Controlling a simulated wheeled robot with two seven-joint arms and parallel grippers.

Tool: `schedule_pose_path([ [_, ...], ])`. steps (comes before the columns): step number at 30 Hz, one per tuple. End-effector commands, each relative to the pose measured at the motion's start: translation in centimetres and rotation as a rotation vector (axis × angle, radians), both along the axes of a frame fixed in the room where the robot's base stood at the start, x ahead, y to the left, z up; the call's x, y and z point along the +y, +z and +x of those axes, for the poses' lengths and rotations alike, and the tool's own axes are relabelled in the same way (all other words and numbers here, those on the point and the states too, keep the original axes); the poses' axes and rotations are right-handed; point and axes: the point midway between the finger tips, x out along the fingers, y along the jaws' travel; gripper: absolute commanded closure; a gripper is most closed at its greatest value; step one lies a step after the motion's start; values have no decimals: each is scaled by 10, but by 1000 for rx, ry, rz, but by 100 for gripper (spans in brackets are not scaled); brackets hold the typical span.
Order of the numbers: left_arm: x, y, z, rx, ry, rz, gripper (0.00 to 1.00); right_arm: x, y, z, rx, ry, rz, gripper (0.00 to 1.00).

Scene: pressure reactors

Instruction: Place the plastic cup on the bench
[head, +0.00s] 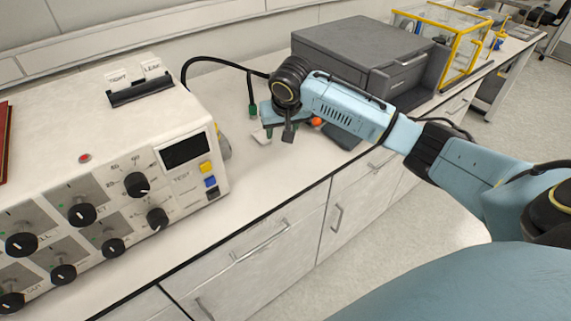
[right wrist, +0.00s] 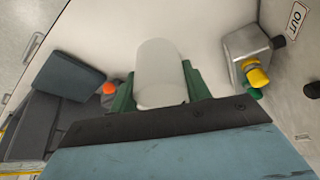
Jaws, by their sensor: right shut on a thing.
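The plastic cup (right wrist: 160,70) is pale, whitish and translucent. In the right wrist view it sits between the two green fingers of my right gripper (right wrist: 158,92), which is shut on it. In the head view my right gripper (head: 269,128) reaches over the white bench (head: 245,190), between the control box and the grey machine. Only a small pale part of the cup (head: 260,137) shows there, low by the bench top. I cannot tell whether it touches the bench. My left gripper is not in view.
A control box (head: 110,160) with knobs stands at left. A dark grey machine (head: 350,50) and a yellow-framed case (head: 450,40) stand behind. An orange knob (head: 316,122) is close to my gripper. A fitting with a yellow knob (right wrist: 257,77) is in the wrist view. The front bench strip is clear.

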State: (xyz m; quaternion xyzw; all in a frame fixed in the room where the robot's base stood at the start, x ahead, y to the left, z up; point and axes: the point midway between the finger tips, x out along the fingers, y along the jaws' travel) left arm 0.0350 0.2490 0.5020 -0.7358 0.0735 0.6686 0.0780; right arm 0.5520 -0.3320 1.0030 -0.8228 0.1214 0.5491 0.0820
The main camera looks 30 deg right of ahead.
Motion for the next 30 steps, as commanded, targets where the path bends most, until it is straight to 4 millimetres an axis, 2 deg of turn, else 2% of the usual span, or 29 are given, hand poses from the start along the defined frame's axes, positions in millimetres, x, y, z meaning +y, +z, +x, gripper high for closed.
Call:
schedule_pose_path([
  [4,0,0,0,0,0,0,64,-12,-13,5,4,-21,-2,78],
  [10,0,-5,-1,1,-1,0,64,-13,-52,5,4,-22,-4,78],
  [17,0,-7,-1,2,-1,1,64,-13,-71,6,1,-21,-3,78],
  [24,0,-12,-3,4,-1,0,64,-12,-103,5,3,-20,-3,78],
  [30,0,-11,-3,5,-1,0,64,-12,-104,5,1,-20,-3,78],
])
